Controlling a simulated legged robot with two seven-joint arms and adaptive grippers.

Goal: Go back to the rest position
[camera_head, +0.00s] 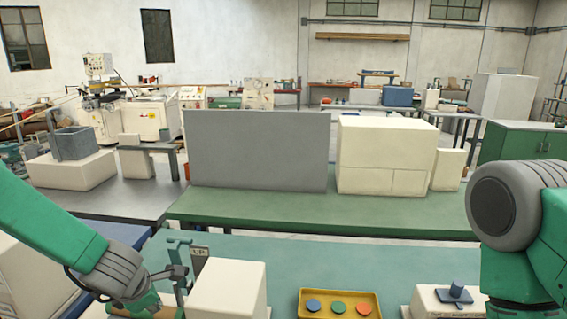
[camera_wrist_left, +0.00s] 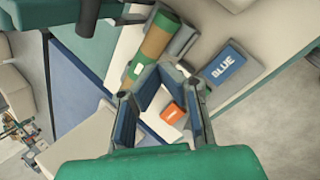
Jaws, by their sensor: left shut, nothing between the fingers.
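My left gripper (camera_wrist_left: 164,72) is seen close up in the left wrist view. Its two blue-padded fingers converge at the tips with nothing held between them. An orange block with a white mark (camera_wrist_left: 172,113) shows through the gap between the fingers. A cylinder with green and brown bands (camera_wrist_left: 156,42) lies in a grey holder just past the fingertips. In the head view my left arm reaches in from the left and ends beside a green upright stand (camera_head: 179,262). My right arm shows at the right edge; its gripper is out of view.
A dark sign reading UP (camera_head: 199,254) stands beside a cream box (camera_head: 228,290). A yellow tray (camera_head: 340,294) holds blue, green and orange discs. A plate marked BLUE (camera_wrist_left: 224,66) lies right of the cylinder. A grey panel (camera_head: 257,150) and cream machine (camera_head: 385,150) stand behind.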

